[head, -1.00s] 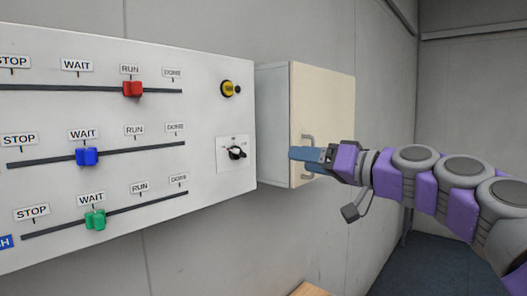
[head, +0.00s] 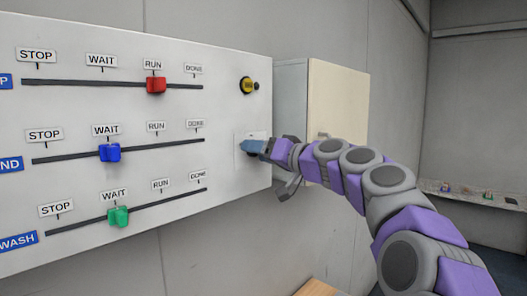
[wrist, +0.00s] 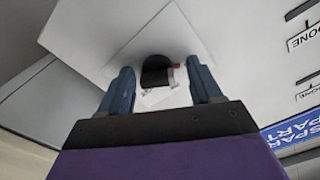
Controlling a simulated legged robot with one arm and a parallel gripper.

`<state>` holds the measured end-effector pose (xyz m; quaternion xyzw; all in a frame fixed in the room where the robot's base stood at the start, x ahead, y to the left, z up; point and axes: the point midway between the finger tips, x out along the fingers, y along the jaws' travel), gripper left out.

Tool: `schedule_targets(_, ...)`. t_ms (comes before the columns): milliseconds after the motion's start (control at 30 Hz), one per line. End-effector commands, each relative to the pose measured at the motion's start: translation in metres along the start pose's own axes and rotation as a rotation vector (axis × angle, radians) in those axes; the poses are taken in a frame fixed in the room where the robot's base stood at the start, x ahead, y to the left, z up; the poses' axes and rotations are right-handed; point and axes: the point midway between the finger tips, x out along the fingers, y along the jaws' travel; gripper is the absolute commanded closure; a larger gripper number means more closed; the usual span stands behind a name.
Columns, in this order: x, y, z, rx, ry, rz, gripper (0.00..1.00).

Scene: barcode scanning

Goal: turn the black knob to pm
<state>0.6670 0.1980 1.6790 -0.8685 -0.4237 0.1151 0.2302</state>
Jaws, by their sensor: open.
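The black knob (wrist: 155,72) sits on a pale square label plate (wrist: 172,45) in the wrist view. My gripper (wrist: 162,85) is open, with one blue finger on each side of the knob and a visible gap to it. In the head view my gripper (head: 251,147) is at the panel and hides the knob and most of its plate (head: 243,137). The plate's lettering is too small or covered to read, so I cannot tell which mark the knob points to.
The white panel (head: 225,60) carries a red slider (head: 156,85), a blue slider (head: 110,152) and a green slider (head: 118,216). A yellow button (head: 247,85) is above the knob plate. A cream cabinet (head: 345,95) with a handle stands just right of the panel.

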Motion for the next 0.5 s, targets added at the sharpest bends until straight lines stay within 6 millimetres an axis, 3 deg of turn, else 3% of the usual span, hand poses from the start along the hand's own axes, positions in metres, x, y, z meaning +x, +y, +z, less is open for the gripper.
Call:
schedule_targets(367,-0.0084,0.0092,-0.0065,0.007,0.007,-0.003,0.37)
schedule_targets(500,-0.0047,0.0054,-0.0045,0.004,0.005,-0.002,0.5)
